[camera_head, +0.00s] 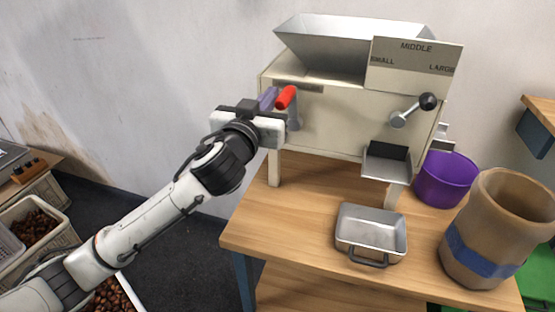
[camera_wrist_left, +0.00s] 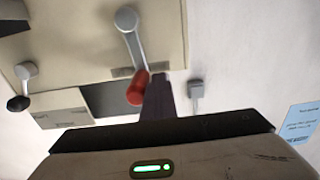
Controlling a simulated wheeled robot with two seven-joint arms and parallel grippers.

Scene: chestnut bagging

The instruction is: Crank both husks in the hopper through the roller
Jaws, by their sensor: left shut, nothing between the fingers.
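The cream roller machine (camera_head: 325,125) stands on the wooden table with its metal hopper (camera_head: 320,45) on top. No husks show inside the hopper; its floor is hidden from this angle. The crank's red handle (camera_head: 287,97) is on the machine's left front, and it also shows in the left wrist view (camera_wrist_left: 138,88) at the end of the grey crank arm (camera_wrist_left: 130,40). My left gripper (camera_head: 268,98) is shut and empty, its fingers right beside the red handle. I cannot tell whether they touch it. My right gripper is not in view.
A lever with a black knob (camera_head: 428,101) sits under the SMALL/MIDDLE/LARGE plate (camera_head: 416,65). Below are an outlet chute (camera_head: 387,164) and a metal tray (camera_head: 371,222). A purple bowl (camera_head: 446,180) and a brown container with blue band (camera_head: 480,254) stand right. The table's front left is clear.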

